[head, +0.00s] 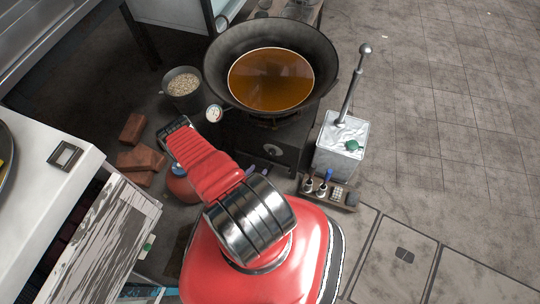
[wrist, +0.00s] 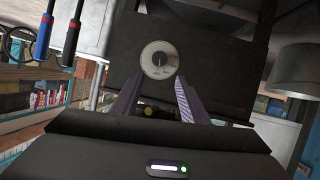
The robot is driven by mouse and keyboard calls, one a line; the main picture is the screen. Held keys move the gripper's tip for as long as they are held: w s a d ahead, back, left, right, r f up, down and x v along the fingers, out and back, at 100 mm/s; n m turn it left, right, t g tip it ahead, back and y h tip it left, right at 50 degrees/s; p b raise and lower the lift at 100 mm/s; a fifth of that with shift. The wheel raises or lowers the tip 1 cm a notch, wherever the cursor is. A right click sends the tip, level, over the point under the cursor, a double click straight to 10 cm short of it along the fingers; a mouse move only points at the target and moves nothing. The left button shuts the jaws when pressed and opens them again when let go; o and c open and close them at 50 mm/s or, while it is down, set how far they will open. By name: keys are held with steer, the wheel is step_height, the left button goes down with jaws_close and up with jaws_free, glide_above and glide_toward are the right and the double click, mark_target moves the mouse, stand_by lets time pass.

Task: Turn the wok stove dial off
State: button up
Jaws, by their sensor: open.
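The wok stove (head: 291,158) is a dark box under a large black wok (head: 328,66) of orange-brown liquid. Its round dial (head: 273,150) is on the front face. In the head view my arm hides most of the gripper; only purplish fingertips (head: 256,172) show.
Bricks (head: 140,158) lie at the left. A metal canister (head: 340,145) and a small tray of items (head: 328,194) stand right of the stove. The floor at the right is clear.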

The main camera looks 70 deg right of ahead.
mark_target(271, 154)
steer(key=shift+x, duration=6.95)
steer(key=shift+s+a, duration=0.1)
steer(key=shift+a, duration=0.05)
steer(key=shift+c, duration=0.4)
steer(key=c, duration=0.7)
